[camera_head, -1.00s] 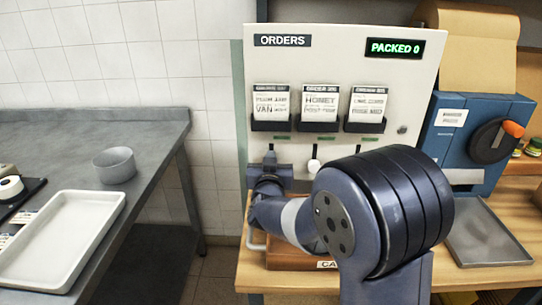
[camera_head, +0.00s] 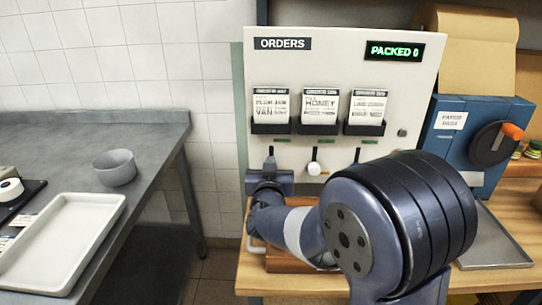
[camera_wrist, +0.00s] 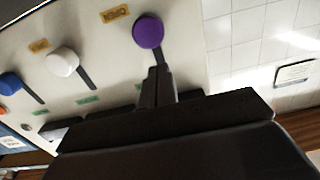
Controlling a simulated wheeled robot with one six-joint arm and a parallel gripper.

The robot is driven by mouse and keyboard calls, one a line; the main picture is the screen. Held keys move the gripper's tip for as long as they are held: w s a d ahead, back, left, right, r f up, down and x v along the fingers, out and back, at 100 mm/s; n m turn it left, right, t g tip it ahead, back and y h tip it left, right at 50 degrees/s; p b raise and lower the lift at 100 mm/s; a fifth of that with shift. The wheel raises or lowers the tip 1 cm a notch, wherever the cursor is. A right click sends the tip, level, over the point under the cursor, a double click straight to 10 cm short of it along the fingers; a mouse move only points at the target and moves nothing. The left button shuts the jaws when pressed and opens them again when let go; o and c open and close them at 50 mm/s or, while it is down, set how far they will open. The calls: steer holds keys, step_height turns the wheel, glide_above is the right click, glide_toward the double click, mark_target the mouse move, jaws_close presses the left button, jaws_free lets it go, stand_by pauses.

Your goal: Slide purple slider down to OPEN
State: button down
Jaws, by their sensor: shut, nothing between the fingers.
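The purple slider knob (camera_wrist: 148,31) shows in the wrist view at the upper end of its dark slot, near an amber label (camera_wrist: 115,13). The label's wording is too blurred to read. My gripper (camera_wrist: 158,72) is shut and empty, its fingertips just below the knob in that picture and over the slot. Whether they touch the knob cannot be told. In the head view my gripper (camera_head: 270,178) is at the left slot of the orders panel (camera_head: 340,65), and it hides the purple knob. The upper part of that slot shows above the gripper.
A white knob (camera_head: 314,168) sits in the slot to the right; a blue knob (camera_wrist: 10,84) shows beyond it in the wrist view. Cards stand in holders above the slots. A blue machine (camera_head: 470,130) stands right of the panel. The counter with a tray (camera_head: 62,240) is left.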

steer(key=s, duration=0.7)
steer(key=shift+s, duration=0.35)
steer(key=shift+w+a, duration=0.1)
steer(key=w, duration=1)
steer(key=shift+s+d, duration=0.15)
steer(key=shift+d, duration=0.05)
